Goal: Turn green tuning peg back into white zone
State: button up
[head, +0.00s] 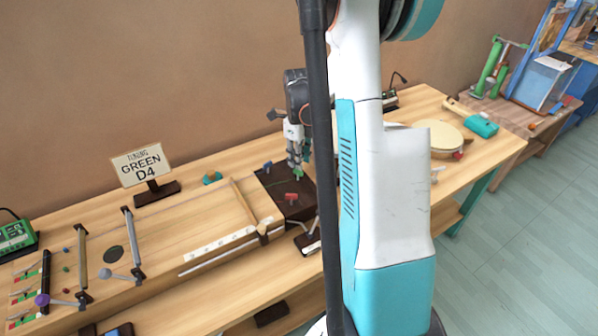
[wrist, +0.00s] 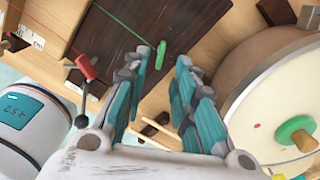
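The green tuning peg (wrist: 160,54) stands out from a dark brown board (wrist: 110,30) in the wrist view. It also shows in the head view (head: 298,175), just under my gripper (head: 294,160). In the wrist view my gripper (wrist: 165,62) is open, its teal-and-grey fingers on either side of a gap. The green peg appears in that gap near the fingertips, closer to the left finger; I cannot tell whether they touch. A sign (head: 141,165) reads "TUNING GREEN D4". I cannot make out a white zone.
A red peg (head: 292,198) and a blue peg (head: 267,167) are on the same board. The red one is left of my fingers in the wrist view (wrist: 84,66). A large round drum-like object (wrist: 280,95) is close on the right there. My arm hides the bench's middle.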

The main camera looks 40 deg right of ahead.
aim_at(298, 172)
jog(key=shift+f+b, duration=0.6)
jog(key=shift+f, duration=1.75)
grip_shut()
